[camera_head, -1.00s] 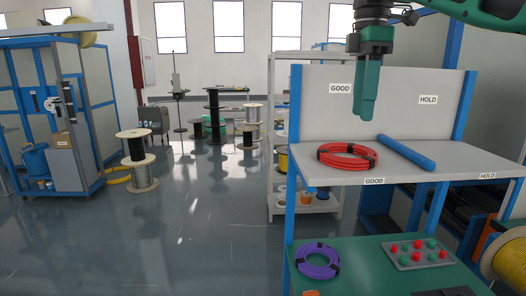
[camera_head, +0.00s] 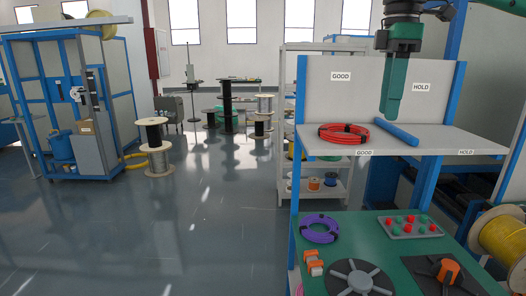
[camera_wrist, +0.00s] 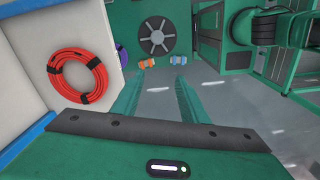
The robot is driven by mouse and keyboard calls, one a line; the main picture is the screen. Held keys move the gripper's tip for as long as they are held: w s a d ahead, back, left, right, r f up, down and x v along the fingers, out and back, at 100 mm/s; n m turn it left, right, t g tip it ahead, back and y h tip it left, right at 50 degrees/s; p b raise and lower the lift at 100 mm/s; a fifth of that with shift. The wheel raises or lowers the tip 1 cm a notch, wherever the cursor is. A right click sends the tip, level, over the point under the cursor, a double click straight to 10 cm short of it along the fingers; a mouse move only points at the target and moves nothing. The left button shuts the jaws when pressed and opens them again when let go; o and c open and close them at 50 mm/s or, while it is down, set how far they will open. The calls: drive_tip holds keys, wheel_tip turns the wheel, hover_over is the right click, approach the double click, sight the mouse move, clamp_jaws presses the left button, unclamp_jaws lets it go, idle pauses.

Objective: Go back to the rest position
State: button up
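My gripper (camera_head: 391,112) points down in front of the upper shelf's back panel (camera_head: 385,95), above and apart from the shelf. The wrist view shows its two green fingers (camera_wrist: 157,90) spread, with nothing held between them. A red cable coil (camera_head: 343,133) with black ties lies on the GOOD side of the shelf (camera_head: 440,142). The coil also shows left of the fingers in the wrist view (camera_wrist: 78,77).
The green lower table (camera_head: 395,246) holds a purple coil (camera_head: 319,229), a tray of red and green buttons (camera_head: 410,227), a dark spoked disc (camera_head: 359,279) and an orange piece (camera_head: 447,270). A yellow spool (camera_head: 503,238) stands at right. Open floor (camera_head: 200,230) lies left.

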drive_tip(key=s+d+f+m, duration=0.5)
drive_tip(key=f, duration=0.2)
drive_tip(key=s+d+f+m, duration=0.5)
drive_tip(key=f+m, duration=0.1)
drive_tip(key=f, duration=0.2)
drive_tip(key=s+d+f+m, duration=0.2)
drive_tip(key=s+f+m, duration=0.3)
drive_tip(key=s+f, duration=0.3)
drive_tip(key=s+d+f+m, duration=0.2)
drive_tip(key=s+f+m, duration=0.3)
drive_tip(key=s+f, duration=0.4)
drive_tip(key=shift+f, duration=0.8)
drive_tip(key=shift+w, duration=0.15)
drive_tip(key=shift+w+d+f, duration=0.1)
drive_tip(key=shift+w+f, duration=0.1)
drive_tip(key=shift+w, duration=0.3)
